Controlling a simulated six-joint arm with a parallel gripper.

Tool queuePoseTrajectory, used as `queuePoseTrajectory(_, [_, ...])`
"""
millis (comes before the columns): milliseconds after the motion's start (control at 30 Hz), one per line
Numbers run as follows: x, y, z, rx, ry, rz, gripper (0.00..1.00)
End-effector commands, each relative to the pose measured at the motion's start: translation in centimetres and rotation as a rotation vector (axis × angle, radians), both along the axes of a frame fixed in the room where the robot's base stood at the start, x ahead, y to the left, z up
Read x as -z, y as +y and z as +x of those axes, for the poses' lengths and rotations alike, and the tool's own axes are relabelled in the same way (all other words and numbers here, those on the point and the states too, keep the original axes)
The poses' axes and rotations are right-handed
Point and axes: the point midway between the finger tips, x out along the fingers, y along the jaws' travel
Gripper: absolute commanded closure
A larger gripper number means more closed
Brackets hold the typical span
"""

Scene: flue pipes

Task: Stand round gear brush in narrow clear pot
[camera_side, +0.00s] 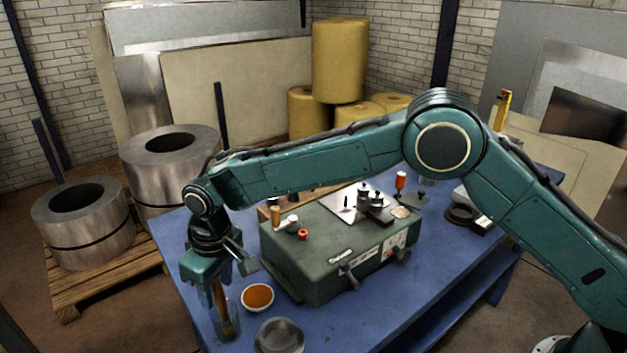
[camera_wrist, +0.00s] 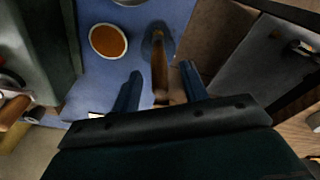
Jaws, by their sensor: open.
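The round gear brush (camera_side: 222,303) has a brown wooden handle and stands with its lower part inside the narrow clear pot (camera_side: 236,322), at the table's near left corner. In the wrist view the brush handle (camera_wrist: 158,70) rises from the clear pot (camera_wrist: 169,46) toward me. It looks close to upright, with a slight lean. My gripper (camera_side: 217,284) is above the pot, pointing down. In the wrist view my gripper (camera_wrist: 160,76) is open, with the handle between its two fingers and gaps on both sides. The brush head is hard to make out through the pot.
A bowl of orange stuff (camera_side: 257,296) sits right beside the pot, and a grey bowl (camera_side: 279,336) is nearer the front. A large green machine (camera_side: 325,255) fills the middle of the blue table (camera_side: 405,300). The table edge is close on the pot's left.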

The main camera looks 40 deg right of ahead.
Motion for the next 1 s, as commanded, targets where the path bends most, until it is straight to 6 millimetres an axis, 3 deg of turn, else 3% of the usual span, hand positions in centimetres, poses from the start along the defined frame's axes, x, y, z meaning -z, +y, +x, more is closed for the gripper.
queuePoseTrajectory(367, [-2.6,-0.1,-0.2,0.0,-0.003,0.002,0.56])
queuePoseTrajectory(1000, [-12.4,-0.7,-1.3,-0.001,-0.003,0.001,0.56])
